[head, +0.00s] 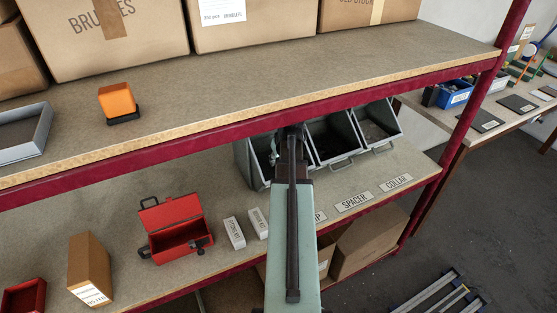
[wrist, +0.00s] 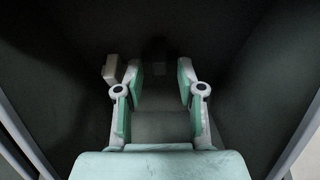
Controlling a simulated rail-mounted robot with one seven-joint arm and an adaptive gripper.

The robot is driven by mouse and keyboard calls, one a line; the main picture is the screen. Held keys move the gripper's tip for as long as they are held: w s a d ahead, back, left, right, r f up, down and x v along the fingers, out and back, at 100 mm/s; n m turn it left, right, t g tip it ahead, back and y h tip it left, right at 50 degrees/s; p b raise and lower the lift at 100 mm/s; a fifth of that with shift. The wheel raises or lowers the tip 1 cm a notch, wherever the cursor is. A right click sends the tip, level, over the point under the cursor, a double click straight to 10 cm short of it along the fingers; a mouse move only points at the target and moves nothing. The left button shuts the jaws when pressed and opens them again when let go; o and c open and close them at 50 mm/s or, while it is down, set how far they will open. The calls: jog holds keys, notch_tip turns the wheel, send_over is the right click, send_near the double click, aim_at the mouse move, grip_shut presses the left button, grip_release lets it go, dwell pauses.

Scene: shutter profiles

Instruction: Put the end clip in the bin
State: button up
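The leftmost grey bin (head: 250,168) stands on the lower shelf, above a label (head: 320,216) that is mostly hidden by my arm and ends in "P". My gripper (wrist: 158,67) is inside a dark-walled bin in the wrist view, its green-padded fingers apart with nothing between them. In the head view only a pale part of it shows at the leftmost bin. A small beige block (wrist: 110,68), possibly the end clip, is just outside the left finger. I cannot tell whether it touches the finger or rests on the bin.
Two more bins (head: 335,140) (head: 375,127) stand to the right, above the SPACER (head: 354,201) and COLLAR (head: 396,182) labels. The upper shelf edge (head: 230,128) passes close above my arm. An open red toolbox (head: 176,235) and small white boxes (head: 234,233) are at left.

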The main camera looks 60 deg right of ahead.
jog(key=b+v, duration=0.2)
jog(key=v, duration=0.9)
jog(key=shift+s+a+r, duration=0.15)
jog(key=shift+s+r, duration=0.05)
jog(key=shift+r, duration=0.1)
